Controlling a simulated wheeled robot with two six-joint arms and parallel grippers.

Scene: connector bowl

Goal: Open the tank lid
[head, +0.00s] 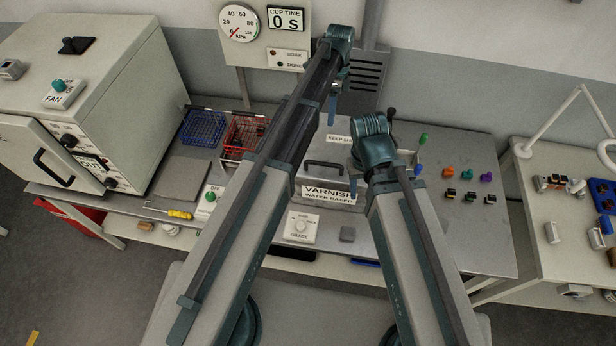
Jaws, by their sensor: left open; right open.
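The varnish tank (328,206) is a grey metal box labelled "VARNISH WATER BASED" in the middle of the bench. Its lid (312,181) has a dark handle (323,164) and appears closed. A partly covered "KEEP SH…" label (339,139) shows behind the handle. My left gripper (338,97) is open and empty, above and behind the tank near the wall panel. My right gripper (381,182) is open and empty at the tank's right side. My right arm hides part of the tank's right side, and my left arm passes close to its left. Neither gripper visibly touches the handle.
A blue basket (203,128) and a red basket (243,133) stand left of the tank, beside a large oven-like cabinet (130,110). A timer knob box (301,227) sits in front. Several small coloured connectors (474,173) lie on the right.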

